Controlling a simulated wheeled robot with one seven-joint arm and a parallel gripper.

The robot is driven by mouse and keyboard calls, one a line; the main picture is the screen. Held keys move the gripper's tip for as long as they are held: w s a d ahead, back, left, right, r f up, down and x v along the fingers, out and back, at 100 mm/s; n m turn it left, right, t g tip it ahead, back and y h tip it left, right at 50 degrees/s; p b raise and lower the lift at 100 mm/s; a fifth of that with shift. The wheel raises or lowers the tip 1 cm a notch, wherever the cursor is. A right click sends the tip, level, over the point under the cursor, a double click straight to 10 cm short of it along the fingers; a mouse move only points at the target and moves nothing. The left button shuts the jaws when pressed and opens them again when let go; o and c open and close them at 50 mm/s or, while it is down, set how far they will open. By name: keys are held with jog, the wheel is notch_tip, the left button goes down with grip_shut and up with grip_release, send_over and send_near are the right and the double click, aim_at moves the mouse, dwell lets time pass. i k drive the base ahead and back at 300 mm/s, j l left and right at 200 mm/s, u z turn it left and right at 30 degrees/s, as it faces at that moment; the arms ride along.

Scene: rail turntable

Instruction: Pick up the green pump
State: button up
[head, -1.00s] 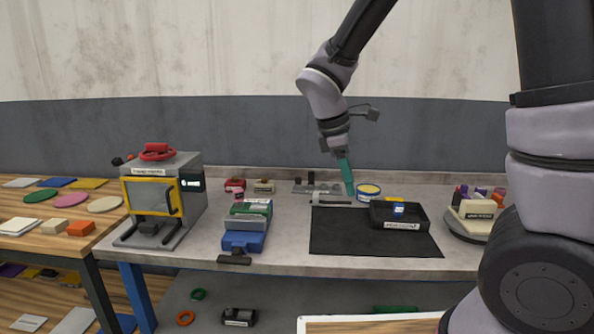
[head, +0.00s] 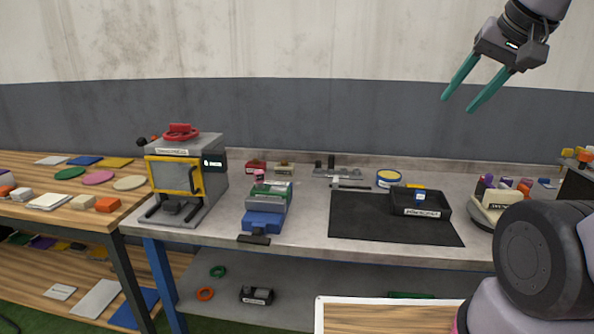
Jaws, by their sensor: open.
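My gripper (head: 457,104) is at the upper right, raised high above the workbench with its two teal fingers apart and nothing between them. No thing is clearly recognisable as the green pump. A green block-like piece (head: 268,189) sits on a blue device (head: 263,222) at the middle left of the bench, and it may be part of that device. On the lower shelf lie a green ring (head: 218,271) and a long green thing (head: 405,295), partly hidden. My gripper is far from all of these.
A grey press-like box with a yellow-framed door (head: 174,175) stands at the bench's left. A black tray (head: 435,211) rests on a dark mat (head: 365,225). A round holder (head: 490,213) with colourful pieces is at right. A wooden table (head: 85,214) with discs stands left.

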aim_at(262, 191)
jog(key=i+u, duration=0.15)
jog(key=u, duration=0.2)
jog(key=i+l+u, duration=0.1)
jog(key=u, duration=0.25)
jog(key=i+l+u, duration=0.1)
jog(key=u, duration=0.2)
jog(key=l, duration=0.05)
